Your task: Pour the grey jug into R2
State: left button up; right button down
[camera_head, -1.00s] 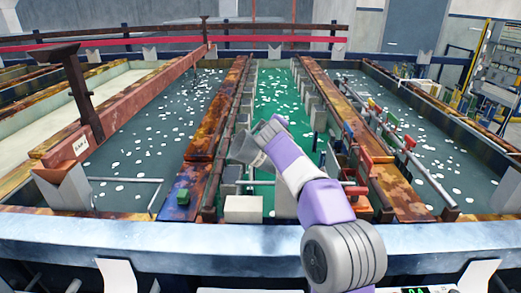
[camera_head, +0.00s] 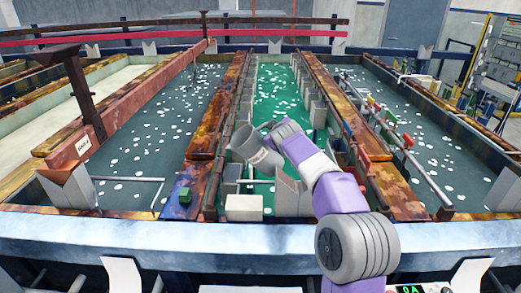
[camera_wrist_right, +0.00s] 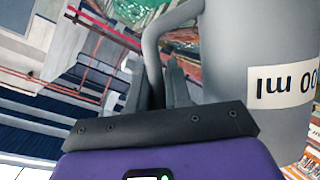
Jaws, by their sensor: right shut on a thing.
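The grey jug (camera_head: 252,151) is held tilted above the green-liquid tank (camera_head: 275,95), near its front end. Its mouth is at the upper left in the head view. In the right wrist view the jug (camera_wrist_right: 225,75) fills the right side, with a white volume label upside down. My right gripper (camera_head: 272,136) is shut on the jug; its fingers (camera_wrist_right: 162,88) are at the handle (camera_wrist_right: 155,45). I cannot tell which tank is R2; the only tag I see, on the left post, is too small to read. No pouring stream shows. My left gripper is not in view.
Dark-liquid tanks lie to the left (camera_head: 130,150) and right (camera_head: 430,135). Rusty beams (camera_head: 215,120) divide the tanks. A rusty post (camera_head: 85,100) stands at left. A white block (camera_head: 244,207) and a green block (camera_head: 184,196) sit near the front rim (camera_head: 150,236).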

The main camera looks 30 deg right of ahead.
dwell(0.4)
jog(key=shift+d+f+m+y+p, duration=0.15)
jog(key=shift+f+m+y+p, duration=0.7)
jog(key=shift+m+p, duration=0.4)
jog(key=shift+f, duration=0.3)
jog(key=shift+f+m+t+y+p, duration=0.25)
jog(key=shift+f+t+p, duration=0.05)
jog(key=shift+p, duration=0.05)
jog(key=p, duration=0.9)
jog(key=shift+w+r+p, duration=0.1)
jog(key=shift+r+p, duration=0.2)
jog(key=shift+p, duration=0.05)
jog(key=shift+f+p, duration=0.2)
jog(key=shift+p, duration=0.2)
jog(key=shift+f, duration=0.1)
